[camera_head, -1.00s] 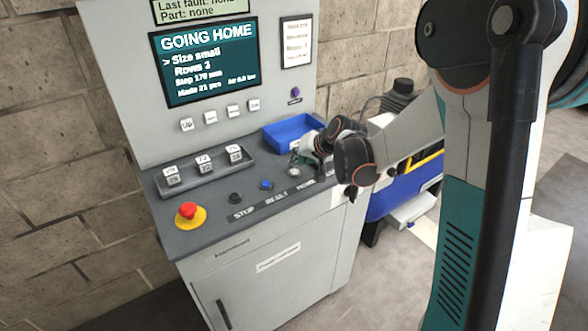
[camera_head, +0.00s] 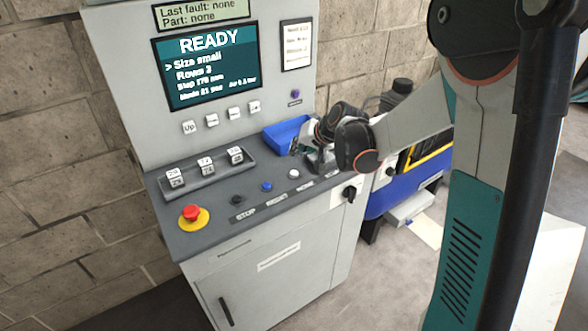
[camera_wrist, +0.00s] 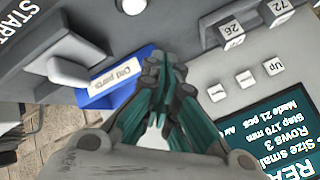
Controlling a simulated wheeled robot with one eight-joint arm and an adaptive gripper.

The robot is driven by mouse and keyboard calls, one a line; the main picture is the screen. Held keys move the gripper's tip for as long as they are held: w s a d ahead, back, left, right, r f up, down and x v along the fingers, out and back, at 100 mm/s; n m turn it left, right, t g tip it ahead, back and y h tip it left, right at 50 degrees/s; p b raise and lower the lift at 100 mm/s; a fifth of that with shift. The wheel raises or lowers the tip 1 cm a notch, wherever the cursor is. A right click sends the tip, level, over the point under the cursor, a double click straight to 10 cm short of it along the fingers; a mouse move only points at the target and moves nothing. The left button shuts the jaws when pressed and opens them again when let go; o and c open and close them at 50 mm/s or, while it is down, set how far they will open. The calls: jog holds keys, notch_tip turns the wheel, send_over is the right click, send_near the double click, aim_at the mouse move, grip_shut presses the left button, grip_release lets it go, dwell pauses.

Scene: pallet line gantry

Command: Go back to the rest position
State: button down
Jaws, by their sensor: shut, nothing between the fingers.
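My gripper (camera_head: 308,152) is at the right end of the control cabinet's sloped desk, beside and partly in front of the blue tray (camera_head: 284,137). In the wrist view its teal and grey fingers (camera_wrist: 163,78) are together and hold nothing. They are in front of the tray, which carries an "Odd parts" label (camera_wrist: 112,81). The white button (camera_head: 294,174) on the desk is uncovered, to the left of and below my gripper in the head view. The screen (camera_head: 207,66) reads "READY", with "Size small" below it. The panel above reads "Last fault: none".
A red emergency stop (camera_head: 191,213), a black button (camera_head: 237,200) and a blue button (camera_head: 266,186) stand on the desk. A blue and yellow machine (camera_head: 405,190) stands right of the cabinet. Floor shows at the lower right.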

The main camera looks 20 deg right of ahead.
dwell(0.7)
jog(key=s+a+r+n+h, duration=0.1)
jog(key=s+r, duration=0.4)
jog(key=s, duration=0.3)
jog(key=s+a+r+n+h, duration=0.1)
jog(key=s+r, duration=0.3)
jog(key=s, duration=0.5)
jog(key=s+d+n+g+h, duration=0.1)
jog(key=s+n, duration=0.1)
jog(key=s, duration=1.5)
jog(key=shift+f+h, duration=0.15)
jog(key=shift+h, duration=0.25)
